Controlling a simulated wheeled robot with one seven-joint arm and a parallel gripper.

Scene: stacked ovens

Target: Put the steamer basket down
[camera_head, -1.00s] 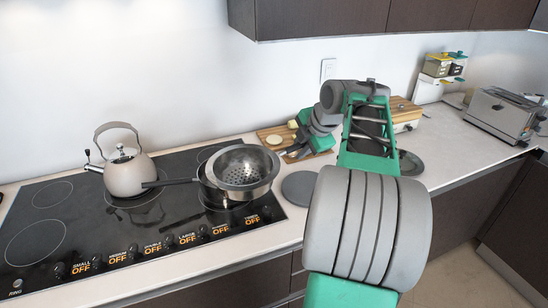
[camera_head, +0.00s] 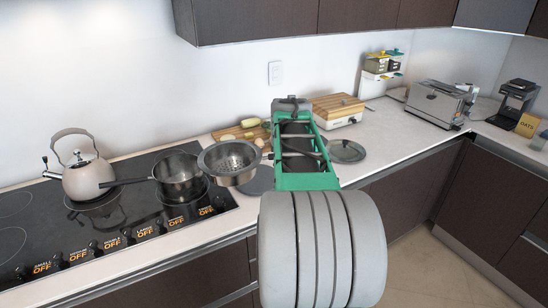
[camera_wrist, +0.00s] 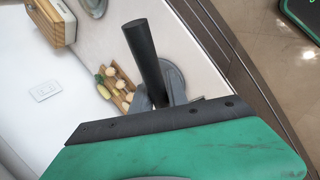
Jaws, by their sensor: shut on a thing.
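The steamer basket (camera_head: 230,162) is a round grey metal bowl with a perforated bottom. In the head view it is held in the air just right of the saucepan (camera_head: 178,178), apart from it and roughly level. In the wrist view my gripper (camera_wrist: 160,99) is shut on a dark cylindrical handle (camera_wrist: 147,55), which I take to be the basket's. The bowl does not show there. In the head view my arm hides the gripper and the handle.
A kettle (camera_head: 86,178) stands on the black cooktop (camera_head: 150,222). A round grey pad (camera_head: 258,181) lies on the counter right of the cooktop. Behind it is a cutting board (camera_head: 226,133) with vegetables. A glass lid (camera_head: 346,151), wooden box (camera_head: 338,108) and toaster (camera_head: 437,103) stand farther right.

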